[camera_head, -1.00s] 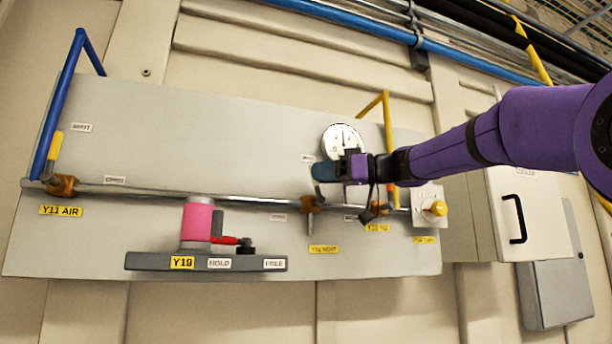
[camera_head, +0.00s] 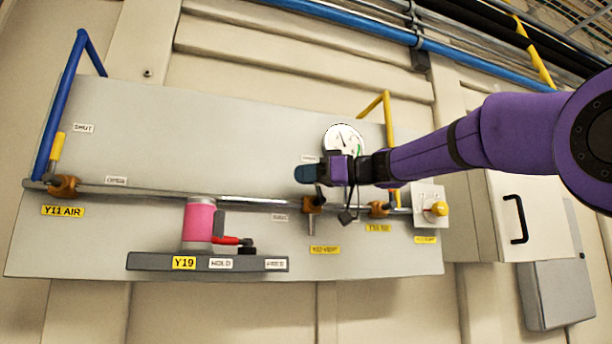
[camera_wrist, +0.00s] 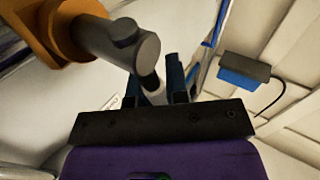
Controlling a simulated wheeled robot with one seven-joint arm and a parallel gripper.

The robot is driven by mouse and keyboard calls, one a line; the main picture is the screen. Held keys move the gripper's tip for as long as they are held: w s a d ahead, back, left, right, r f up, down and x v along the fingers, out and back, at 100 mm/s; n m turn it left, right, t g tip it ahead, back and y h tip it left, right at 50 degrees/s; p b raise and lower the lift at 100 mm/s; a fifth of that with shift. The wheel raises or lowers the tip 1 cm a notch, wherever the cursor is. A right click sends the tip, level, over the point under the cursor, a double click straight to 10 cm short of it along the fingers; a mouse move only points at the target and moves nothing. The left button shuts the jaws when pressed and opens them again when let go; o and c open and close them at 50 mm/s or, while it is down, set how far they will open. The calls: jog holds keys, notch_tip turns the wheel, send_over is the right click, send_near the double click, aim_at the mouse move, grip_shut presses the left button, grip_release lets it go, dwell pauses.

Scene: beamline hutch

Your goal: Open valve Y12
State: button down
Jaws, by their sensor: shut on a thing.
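In the head view my gripper (camera_head: 304,174), with blue fingers, is in front of the grey panel (camera_head: 200,130), just above a brass valve (camera_head: 312,204) on the horizontal pipe. A yellow label (camera_head: 325,249) below this valve seems to end in VENT; its number is too blurred to be sure of. In the wrist view my fingers (camera_wrist: 158,85) are shut on a pale lever (camera_wrist: 151,88). The lever runs from a grey stem (camera_wrist: 120,40) on an orange-brass body (camera_wrist: 50,25). The lever's far end is hidden between the fingers.
A round gauge (camera_head: 343,140) is just above my gripper. Another brass valve (camera_head: 378,209) and a yellow knob (camera_head: 437,209) sit to the right. Valve Y11 AIR (camera_head: 62,186) is far left. A pink cylinder (camera_head: 198,222) stands on the Y19 bar (camera_head: 150,261).

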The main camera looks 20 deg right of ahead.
jog(key=shift+d+r+m+t+y, duration=0.25)
jog(key=shift+d+m+t+y, duration=0.55)
jog(key=shift+m+t+y, duration=0.15)
jog(key=c, duration=1.1)
grip_release()
jog(key=shift+d, duration=0.15)
jog(key=v, duration=1)
jog(key=shift+s+d, duration=0.15)
jog(key=shift+d, duration=0.1)
jog(key=shift+f, duration=0.1)
